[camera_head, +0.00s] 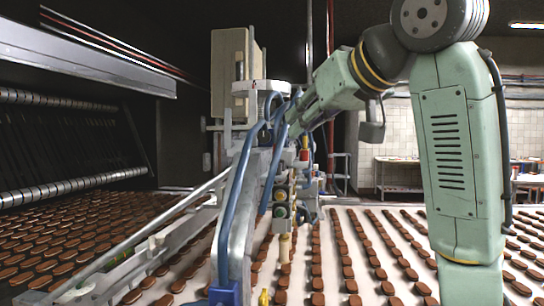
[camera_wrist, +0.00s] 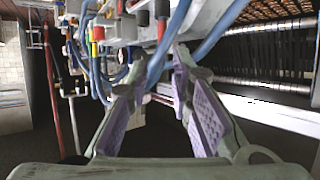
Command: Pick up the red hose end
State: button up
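A small red fitting (camera_head: 304,154), which may be the red hose end, shows low on the machine among blue hoses in the head view. In the wrist view, a small red piece (camera_wrist: 98,33) sits above a yellow one at the upper left; I cannot tell whether it is the same part. My gripper (camera_wrist: 157,72) is open, with its two purple-padded fingers apart. A blue hose (camera_wrist: 158,62) runs past in the gap between the fingertips, and I see nothing gripped.
The machine's grey frame and thick blue hoses (camera_head: 240,200) crowd the space around my gripper. Rows of brown biscuits lie on the white conveyor (camera_head: 330,240) below. A thin red upright pipe (camera_head: 330,90) stands behind my arm. A beige box (camera_head: 232,75) tops the machine.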

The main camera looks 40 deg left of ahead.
aim_at(278, 145)
jog(key=p+x, duration=0.1)
jog(key=x, duration=0.2)
jog(key=p+x, duration=0.1)
jog(key=x, duration=0.2)
jog(key=p+x, duration=0.1)
jog(key=x, duration=0.3)
jog(key=shift+s+d+f, duration=0.1)
jog(key=shift+s+f, duration=0.15)
grip_shut()
jog(key=shift+r, duration=0.15)
